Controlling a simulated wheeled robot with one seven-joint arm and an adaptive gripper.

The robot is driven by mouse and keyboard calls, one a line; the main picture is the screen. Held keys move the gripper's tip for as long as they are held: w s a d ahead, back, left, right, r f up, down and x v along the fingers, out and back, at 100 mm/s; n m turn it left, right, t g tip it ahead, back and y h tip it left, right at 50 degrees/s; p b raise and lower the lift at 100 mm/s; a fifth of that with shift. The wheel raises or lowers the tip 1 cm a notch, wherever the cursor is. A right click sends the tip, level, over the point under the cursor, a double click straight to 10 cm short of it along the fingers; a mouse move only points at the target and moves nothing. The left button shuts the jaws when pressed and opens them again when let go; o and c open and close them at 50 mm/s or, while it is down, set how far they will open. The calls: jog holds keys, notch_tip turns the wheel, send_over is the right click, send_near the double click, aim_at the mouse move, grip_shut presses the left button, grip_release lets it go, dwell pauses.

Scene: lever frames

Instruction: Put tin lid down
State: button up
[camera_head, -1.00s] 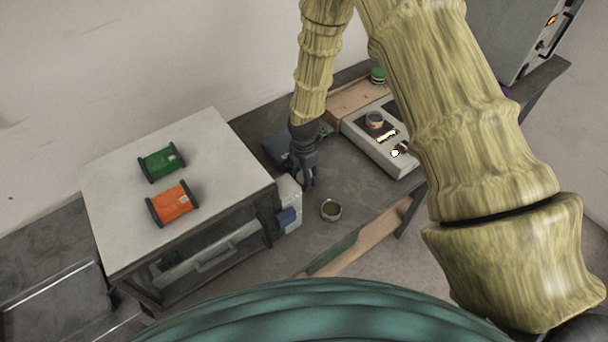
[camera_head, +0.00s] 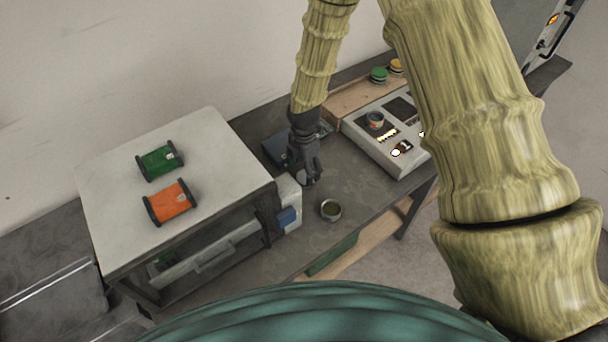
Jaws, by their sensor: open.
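A small round open tin (camera_head: 330,210) stands upright on the dark bench, with its dark inside showing. My gripper (camera_head: 310,179) is open and points down just behind and left of the tin, apart from it. A small greyish rounded patch shows by the fingers; I cannot tell whether it is the tin lid or part of a finger. No lid shows clearly elsewhere.
A white-topped stand (camera_head: 215,150) at left bears a green cartridge (camera_head: 160,161) and an orange cartridge (camera_head: 170,203). A grey device (camera_head: 385,140) with lit displays stands right of my gripper. Bench is clear around the tin's right side.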

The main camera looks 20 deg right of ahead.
aim_at(304, 178)
notch_tip(304, 178, up, 9)
jog(key=b, duration=0.2)
jog(key=shift+f+b, duration=0.2)
jog(key=shift+b, duration=0.1)
